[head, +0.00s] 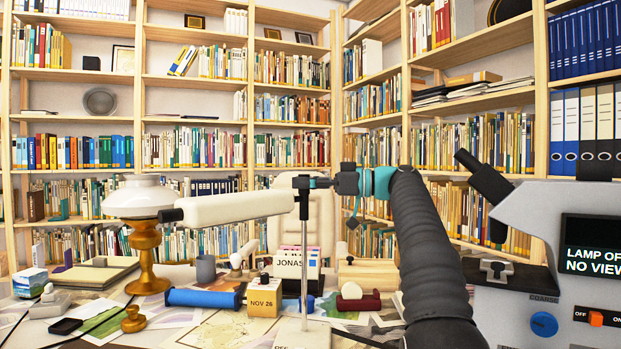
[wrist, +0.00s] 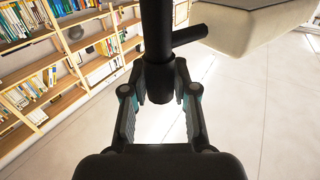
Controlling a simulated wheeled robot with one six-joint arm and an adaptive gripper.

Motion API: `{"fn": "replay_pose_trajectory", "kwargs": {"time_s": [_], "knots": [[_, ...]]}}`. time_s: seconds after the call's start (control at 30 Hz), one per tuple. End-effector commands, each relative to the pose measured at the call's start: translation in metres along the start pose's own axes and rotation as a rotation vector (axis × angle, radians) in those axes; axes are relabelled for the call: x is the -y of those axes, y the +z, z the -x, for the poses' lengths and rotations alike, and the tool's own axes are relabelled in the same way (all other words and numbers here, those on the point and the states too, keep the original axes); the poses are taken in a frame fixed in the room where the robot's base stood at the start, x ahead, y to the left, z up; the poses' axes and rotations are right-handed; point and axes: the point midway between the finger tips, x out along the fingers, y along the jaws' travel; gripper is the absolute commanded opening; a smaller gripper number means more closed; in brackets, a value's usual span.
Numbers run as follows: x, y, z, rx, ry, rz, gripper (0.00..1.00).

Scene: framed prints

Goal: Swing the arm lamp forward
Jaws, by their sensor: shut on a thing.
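The arm lamp has a long cream shade (head: 228,207) reaching left from the top of a thin pale post (head: 304,260) on the desk. The shade also shows at the upper right of the wrist view (wrist: 255,22). My gripper (head: 318,182) comes in from the right at the post's top. In the wrist view my gripper (wrist: 160,92) has its fingers on both sides of a dark upright bar (wrist: 157,40) with a short side peg, shut on it. The bar's contact faces are partly hidden by the fingers.
A microscope (head: 550,260) with a screen partly reading "LAMP OF" stands close at the right. A white-topped brass lamp (head: 146,250) stands left, near the shade's end. Rolls, papers and small boxes (head: 264,298) crowd the desk. Bookshelves (head: 80,130) line the back.

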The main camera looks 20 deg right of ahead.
Motion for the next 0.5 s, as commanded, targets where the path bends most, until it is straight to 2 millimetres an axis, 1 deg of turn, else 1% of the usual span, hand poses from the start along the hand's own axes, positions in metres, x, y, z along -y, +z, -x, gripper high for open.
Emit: {"fn": "replay_pose_trajectory", "kwargs": {"time_s": [0.33, 0.37, 0.4, 0.47, 0.5], "knots": [[0.0, 0.0003, -0.0012, -0.002, -0.004, -0.001, 0.0], [0.0001, 0.0003, -0.0012, -0.002, -0.004, -0.001, 0.3], [0.0001, 0.0003, -0.0013, -0.001, -0.004, -0.001, 0.4], [0.0001, 0.0003, -0.0012, -0.001, -0.004, -0.001, 0.54], [0.0001, 0.0003, -0.0011, -0.001, -0.004, -0.001, 0.54]]}}
